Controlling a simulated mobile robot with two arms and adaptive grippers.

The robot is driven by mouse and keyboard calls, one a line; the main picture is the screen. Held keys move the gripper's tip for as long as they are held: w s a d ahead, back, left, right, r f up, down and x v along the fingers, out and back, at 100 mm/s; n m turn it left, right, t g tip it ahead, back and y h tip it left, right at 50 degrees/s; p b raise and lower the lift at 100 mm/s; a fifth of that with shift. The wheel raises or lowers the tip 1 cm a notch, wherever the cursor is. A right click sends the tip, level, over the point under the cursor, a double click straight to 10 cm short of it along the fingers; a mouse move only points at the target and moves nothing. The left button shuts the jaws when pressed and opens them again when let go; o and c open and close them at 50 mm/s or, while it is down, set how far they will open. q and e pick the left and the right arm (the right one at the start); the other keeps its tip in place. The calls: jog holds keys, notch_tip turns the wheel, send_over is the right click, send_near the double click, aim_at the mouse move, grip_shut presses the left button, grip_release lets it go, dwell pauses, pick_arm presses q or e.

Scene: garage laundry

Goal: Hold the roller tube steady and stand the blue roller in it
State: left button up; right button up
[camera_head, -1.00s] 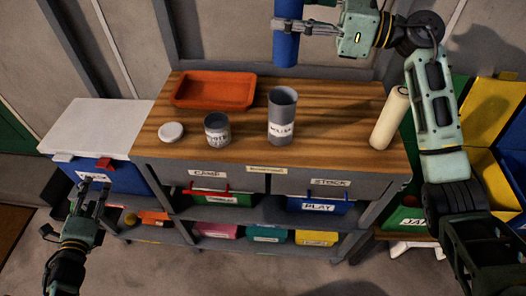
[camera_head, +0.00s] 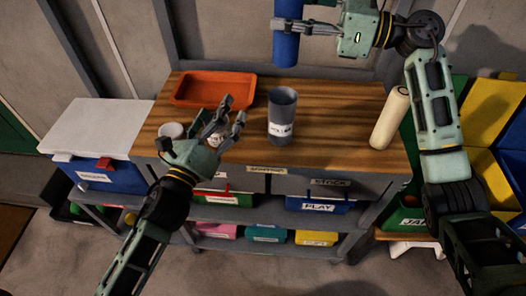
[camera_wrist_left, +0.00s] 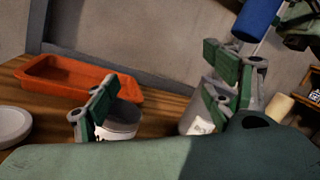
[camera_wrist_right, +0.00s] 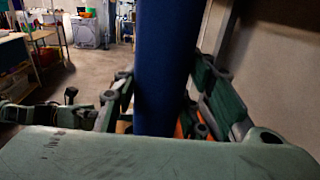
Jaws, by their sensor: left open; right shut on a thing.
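The grey roller tube (camera_head: 282,118), with a white label, stands upright on the wooden workbench. It also shows behind the fingers in the left wrist view (camera_wrist_left: 197,121). The blue roller (camera_head: 286,42) hangs upright above and behind the tube, apart from it; its top is out of the head view. My right gripper (camera_head: 283,26) is shut on the roller, which also fills the middle of the right wrist view (camera_wrist_right: 162,65). My left gripper (camera_head: 233,113) is open and empty, left of the tube, with its fingers pointing towards it and not touching it.
An orange tray (camera_head: 190,104) lies at the back left of the bench. A small grey pot (camera_wrist_left: 122,122) is partly hidden behind my left gripper, with a white lid (camera_head: 170,130) beside it. A cream roll (camera_head: 390,118) stands at the right end.

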aim_at(277, 127)
pick_arm(q)
jog(key=s+d+f+m+g, duration=0.1)
jog(key=s+d+f+m, duration=0.2)
jog(key=d, duration=0.3)
jog(key=s+d+f+m+g, duration=0.1)
jog(key=s+d+f+m, duration=0.15)
jog(key=d+f, duration=0.2)
jog(key=shift+m, duration=0.45)
jog(key=x, duration=1.2)
jog(key=shift+w+d+r, duration=0.15)
jog(key=shift+d+r, duration=0.2)
jog(key=shift+r, duration=0.05)
jog(key=shift+c, duration=0.4)
jog(key=c, duration=1.2)
pick_arm(e)
notch_tip(277, 127, down, 13)
